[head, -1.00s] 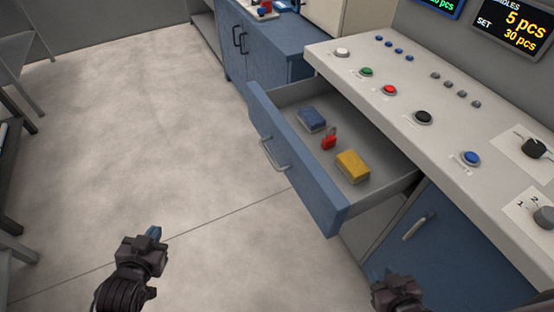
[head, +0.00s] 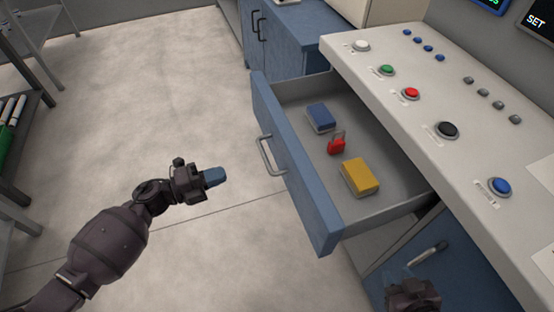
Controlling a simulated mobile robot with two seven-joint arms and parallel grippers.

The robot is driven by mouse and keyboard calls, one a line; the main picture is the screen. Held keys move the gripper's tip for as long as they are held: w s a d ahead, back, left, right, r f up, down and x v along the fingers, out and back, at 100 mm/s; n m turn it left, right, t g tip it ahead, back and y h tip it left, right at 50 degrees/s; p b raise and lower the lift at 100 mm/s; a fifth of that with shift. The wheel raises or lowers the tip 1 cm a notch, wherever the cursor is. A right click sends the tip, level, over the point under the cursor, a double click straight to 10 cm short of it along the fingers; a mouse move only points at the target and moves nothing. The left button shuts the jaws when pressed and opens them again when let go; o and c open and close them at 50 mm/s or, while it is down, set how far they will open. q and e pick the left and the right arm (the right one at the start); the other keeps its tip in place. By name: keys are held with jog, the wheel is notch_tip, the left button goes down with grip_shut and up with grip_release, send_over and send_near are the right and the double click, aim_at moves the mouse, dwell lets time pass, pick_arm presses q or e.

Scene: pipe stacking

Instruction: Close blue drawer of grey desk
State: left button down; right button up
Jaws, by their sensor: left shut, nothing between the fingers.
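The blue drawer (head: 292,166) of the grey desk (head: 372,82) stands pulled out, its front panel with a silver handle (head: 268,156) facing left. Inside lie a blue box (head: 320,117), a red padlock (head: 336,145) and a yellow box (head: 360,178). My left gripper (head: 214,177) is shut and empty, to the left of the drawer front and apart from it, pointing right toward it. My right gripper (head: 400,278) is at the bottom, in front of the blue cabinet door below the desk top. Its fingers are too unclear to tell open or shut.
The desk top carries several coloured buttons, including a red one (head: 410,93). A blue cabinet (head: 285,40) stands behind the drawer. A shelf (head: 22,110) is at the far left. The floor (head: 160,100) left of the drawer is clear.

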pick_arm(q)
jog(key=s+m+g, duration=0.1)
send_near(281, 161)
jog(key=shift+h, duration=0.3)
jog(key=x, duration=0.6)
jog(key=shift+d+f+b, duration=0.25)
jog(key=shift+d+b, duration=0.05)
jog(key=shift+b, duration=0.1)
jog(key=shift+w+d, duration=0.25)
jog(key=shift+d, duration=0.2)
pick_arm(e)
jog(key=shift+s+f, duration=0.35)
jog(key=shift+f, duration=0.35)
